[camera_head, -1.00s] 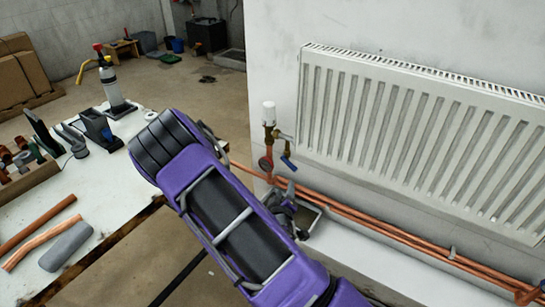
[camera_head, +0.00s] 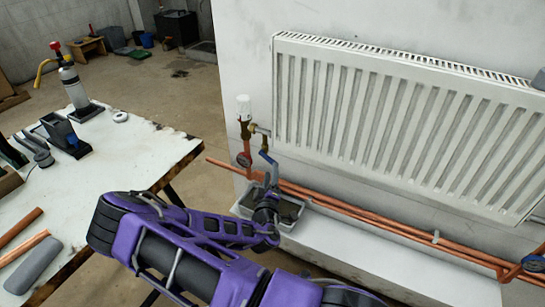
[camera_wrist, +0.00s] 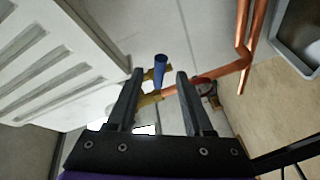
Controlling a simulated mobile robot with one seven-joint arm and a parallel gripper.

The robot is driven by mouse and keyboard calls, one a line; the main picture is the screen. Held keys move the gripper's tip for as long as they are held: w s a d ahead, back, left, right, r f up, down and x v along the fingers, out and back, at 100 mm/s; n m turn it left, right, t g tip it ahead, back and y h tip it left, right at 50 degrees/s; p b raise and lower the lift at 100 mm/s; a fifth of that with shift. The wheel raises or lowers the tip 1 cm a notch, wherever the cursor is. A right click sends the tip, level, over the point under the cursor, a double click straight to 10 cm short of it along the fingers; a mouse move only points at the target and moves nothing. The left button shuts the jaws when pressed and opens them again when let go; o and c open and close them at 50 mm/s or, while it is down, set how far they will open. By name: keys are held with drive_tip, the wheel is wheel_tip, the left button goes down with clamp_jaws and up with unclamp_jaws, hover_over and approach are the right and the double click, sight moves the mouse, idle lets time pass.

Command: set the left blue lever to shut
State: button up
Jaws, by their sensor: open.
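The left blue lever (camera_head: 268,160) sits on the brass valve (camera_head: 246,133) at the radiator's left end, tilted down and to the right. In the wrist view the blue lever (camera_wrist: 160,71) shows between the tips of my gripper's two fingers, with a gap on each side. My gripper (camera_wrist: 160,76) is open and empty. In the head view my gripper (camera_head: 269,186) is just below the lever; its fingers are small and partly hidden by my own arm there.
The white radiator (camera_head: 400,125) fills the wall to the right. Copper pipes (camera_head: 360,221) run low along the wall, with a grey tray (camera_head: 289,226) below the valve. Another blue handle (camera_head: 535,264) is at the far right. A white workbench (camera_head: 85,185) stands left.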

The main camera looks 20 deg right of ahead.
sight(272, 160)
drive_tip(key=x, duration=0.8)
drive_tip(key=shift+w+d, duration=0.15)
drive_tip(key=shift+w, duration=0.2)
clamp_jaws()
idle(0.9)
